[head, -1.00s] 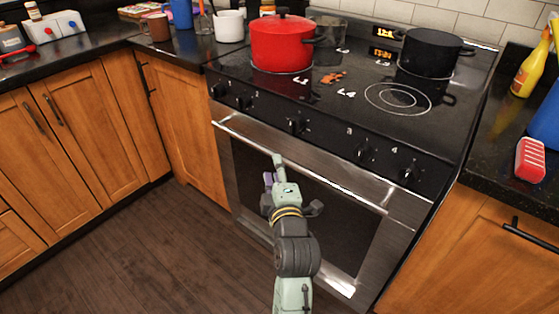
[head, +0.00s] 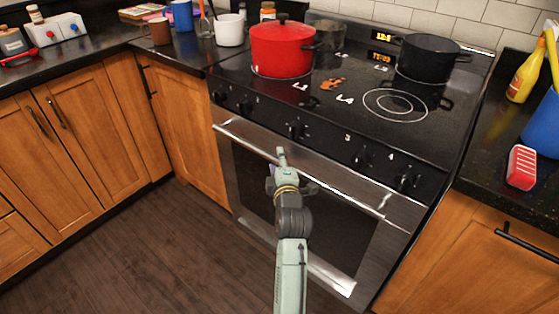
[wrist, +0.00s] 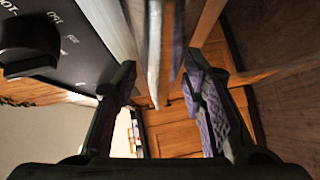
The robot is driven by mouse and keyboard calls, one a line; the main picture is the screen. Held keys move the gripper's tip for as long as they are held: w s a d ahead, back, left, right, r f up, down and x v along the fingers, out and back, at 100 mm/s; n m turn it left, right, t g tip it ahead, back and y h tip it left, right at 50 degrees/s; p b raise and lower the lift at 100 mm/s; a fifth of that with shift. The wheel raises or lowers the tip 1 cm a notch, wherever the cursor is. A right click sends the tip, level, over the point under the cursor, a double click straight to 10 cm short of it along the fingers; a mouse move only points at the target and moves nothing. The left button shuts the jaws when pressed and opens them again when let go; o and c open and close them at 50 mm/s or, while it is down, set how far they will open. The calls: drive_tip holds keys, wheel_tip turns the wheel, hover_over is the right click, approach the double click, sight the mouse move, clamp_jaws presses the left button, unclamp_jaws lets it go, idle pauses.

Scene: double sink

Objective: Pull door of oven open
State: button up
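The oven door (head: 345,228) is shut below the black control panel, with a dark window in a steel frame. Its long silver handle (head: 240,138) runs across the top of the door. My gripper (head: 273,170) is at the handle, left of its middle in the head view, mostly hidden by my own wrist. In the wrist view my gripper (wrist: 160,75) is open, with purple-padded fingers apart. The handle (wrist: 154,50) shows as a narrow bar between the fingers, with a gap on each side. I cannot tell whether either finger touches it.
A red pot (head: 281,52) and a black pot (head: 428,58) stand on the cooktop (head: 340,90). Control knobs (head: 295,130) line the panel just above the handle. Wooden cabinets flank the oven. The dark floor (head: 150,255) in front and to the left is clear.

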drive_tip(key=shift+c, duration=0.5)
clamp_jaws()
idle(0.4)
